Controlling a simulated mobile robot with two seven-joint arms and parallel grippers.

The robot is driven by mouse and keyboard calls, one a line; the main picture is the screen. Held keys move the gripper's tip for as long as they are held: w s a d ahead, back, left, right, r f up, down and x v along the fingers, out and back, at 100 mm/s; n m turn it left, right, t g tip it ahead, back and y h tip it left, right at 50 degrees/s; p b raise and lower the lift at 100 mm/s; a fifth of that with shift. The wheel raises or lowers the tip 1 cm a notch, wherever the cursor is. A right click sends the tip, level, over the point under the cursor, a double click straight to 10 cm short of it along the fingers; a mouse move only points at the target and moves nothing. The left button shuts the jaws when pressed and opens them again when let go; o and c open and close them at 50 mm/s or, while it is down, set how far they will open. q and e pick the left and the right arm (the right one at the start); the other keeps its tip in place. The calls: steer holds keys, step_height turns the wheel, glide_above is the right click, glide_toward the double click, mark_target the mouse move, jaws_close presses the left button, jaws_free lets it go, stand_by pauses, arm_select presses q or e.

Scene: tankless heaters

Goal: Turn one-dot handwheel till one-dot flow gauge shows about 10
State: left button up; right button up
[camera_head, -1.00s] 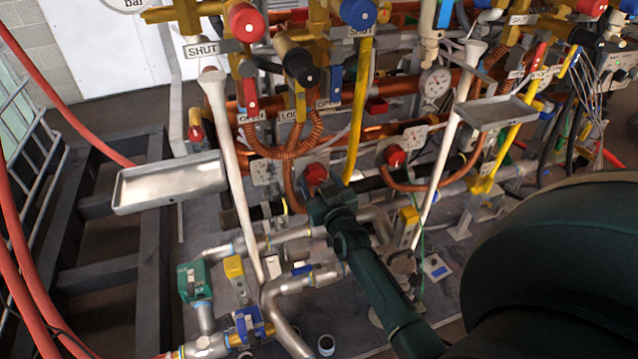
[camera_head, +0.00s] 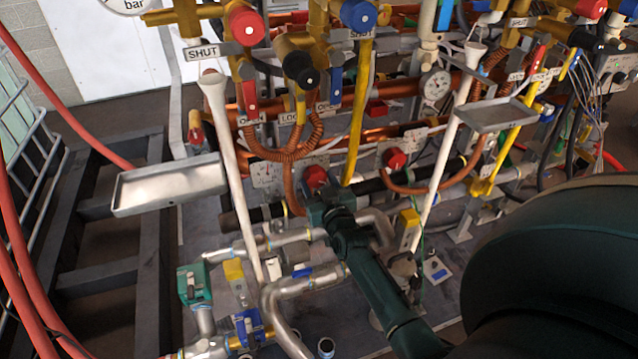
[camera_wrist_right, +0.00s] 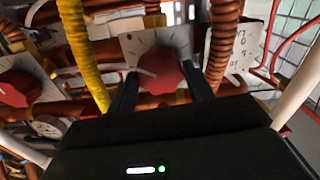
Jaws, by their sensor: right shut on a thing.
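My right gripper (camera_head: 316,192) is at a red knob (camera_head: 315,177) on a pale square dial plate, low in the middle of the pipework. In the right wrist view the red knob (camera_wrist_right: 168,78) sits between the two dark fingers, and my right gripper (camera_wrist_right: 160,92) is shut on it. I cannot make out dot marks on the knob or gauge. My left gripper is out of view.
Another red knob (camera_head: 395,158) on a similar plate is to the right. Coiled copper hoses, a yellow pipe (camera_head: 360,110) and a white slanted pipe (camera_head: 235,160) crowd the spot. Metal trays (camera_head: 170,184) (camera_head: 495,114) stick out on both sides.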

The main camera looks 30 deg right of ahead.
steer(key=shift+m, duration=0.3)
steer(key=m+p, duration=0.1)
steer(key=m, duration=0.5)
steer(key=shift+m, duration=0.3)
steer(key=m, duration=0.3)
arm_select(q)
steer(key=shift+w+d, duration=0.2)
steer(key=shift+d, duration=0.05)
arm_select(e)
steer(key=shift+m, duration=0.7)
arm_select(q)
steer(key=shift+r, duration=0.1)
arm_select(e)
steer(key=shift+f, duration=0.1)
steer(key=o, duration=0.7)
steer(key=shift+c, duration=0.2)
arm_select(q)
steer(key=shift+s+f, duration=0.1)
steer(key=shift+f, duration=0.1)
arm_select(e)
steer(key=shift+o, duration=0.2)
